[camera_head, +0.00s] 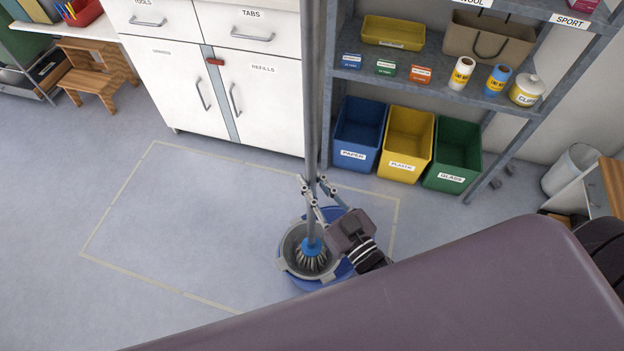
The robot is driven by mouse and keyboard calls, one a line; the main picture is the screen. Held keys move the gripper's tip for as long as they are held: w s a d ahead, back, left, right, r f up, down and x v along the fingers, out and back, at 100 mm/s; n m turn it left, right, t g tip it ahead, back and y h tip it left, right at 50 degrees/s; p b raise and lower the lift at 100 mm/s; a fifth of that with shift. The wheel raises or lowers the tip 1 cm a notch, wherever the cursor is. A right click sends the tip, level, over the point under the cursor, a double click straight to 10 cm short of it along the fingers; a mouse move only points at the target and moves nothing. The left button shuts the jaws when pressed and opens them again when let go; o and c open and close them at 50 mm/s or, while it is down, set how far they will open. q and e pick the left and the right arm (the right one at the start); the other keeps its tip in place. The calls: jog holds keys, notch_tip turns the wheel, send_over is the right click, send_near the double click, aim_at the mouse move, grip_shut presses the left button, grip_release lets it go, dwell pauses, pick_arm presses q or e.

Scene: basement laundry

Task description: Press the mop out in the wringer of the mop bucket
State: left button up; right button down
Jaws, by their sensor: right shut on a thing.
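The mop (312,90) stands nearly upright, with a long grey handle and a blue socket above grey strands. Its head (313,260) is down inside the grey wringer (293,238) of the blue mop bucket (303,283). My right gripper (314,190) is shut on the mop handle a little above the bucket. Its arm covers the right part of the bucket. How firmly the strands are pressed cannot be told. My left gripper is not in view.
A taped rectangle (152,143) marks the floor around the bucket, with clear floor to the left. White cabinets (266,100) stand behind. A shelf (420,77) with blue, yellow and green bins (405,145) stands at the right back.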

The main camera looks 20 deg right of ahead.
jog(key=shift+f+b, duration=0.35)
jog(key=shift+f, duration=0.1)
jog(key=shift+f, duration=0.15)
jog(key=shift+s+f, duration=0.1)
dwell(0.3)
jog(key=shift+p, duration=0.85)
dwell(0.7)
jog(key=shift+p, duration=0.35)
dwell(0.6)
dwell(0.7)
jog(key=shift+p, duration=0.35)
